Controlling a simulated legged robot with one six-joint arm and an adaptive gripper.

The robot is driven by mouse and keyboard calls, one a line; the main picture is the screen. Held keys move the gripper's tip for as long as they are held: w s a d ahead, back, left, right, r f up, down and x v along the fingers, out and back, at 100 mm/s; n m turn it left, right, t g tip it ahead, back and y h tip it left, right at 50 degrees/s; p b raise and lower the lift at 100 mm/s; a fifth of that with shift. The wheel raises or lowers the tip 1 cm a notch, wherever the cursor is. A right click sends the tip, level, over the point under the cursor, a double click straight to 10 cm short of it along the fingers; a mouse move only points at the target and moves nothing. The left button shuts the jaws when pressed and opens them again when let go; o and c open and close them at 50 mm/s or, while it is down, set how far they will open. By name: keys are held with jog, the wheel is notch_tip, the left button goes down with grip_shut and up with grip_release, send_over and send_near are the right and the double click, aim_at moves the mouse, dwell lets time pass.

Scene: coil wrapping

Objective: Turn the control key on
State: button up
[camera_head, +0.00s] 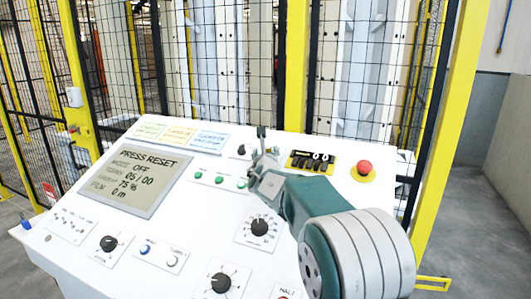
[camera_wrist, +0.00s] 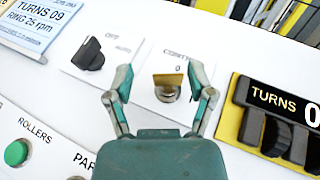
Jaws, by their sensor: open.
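The control key (camera_wrist: 168,86) is a brass-coloured key in a round metal lock on a white plate, in the middle of the wrist view. The label above it is partly readable, with a 0 below. My gripper (camera_wrist: 161,70) is open, one finger on each side of the key, with a visible gap on both sides. In the head view my gripper (camera_head: 263,165) is over the upper middle of the white console (camera_head: 190,268) and hides the key there.
A black selector knob (camera_wrist: 88,54) is left of the key; a yellow-framed turns counter (camera_wrist: 240,110) is right. The head view shows a red emergency button (camera_head: 364,167), a screen (camera_head: 150,180) reading PRESS RESET and mode OFF, and several dials. Mesh fencing stands behind.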

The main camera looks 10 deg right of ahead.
jog(key=shift+d, duration=0.4)
grip_shut()
jog(key=shift+a+m+h, duration=0.2)
jog(key=shift+m+h, duration=0.2)
jog(key=shift+h, duration=0.1)
jog(key=shift+m+g+h, duration=0.6)
jog(key=shift+m+h, duration=0.85)
jog(key=shift+m, duration=0.05)
jog(key=shift+m+g+h, duration=0.6)
jog(key=shift+m+h, duration=0.85)
jog(key=shift+m, duration=0.05)
grip_release()
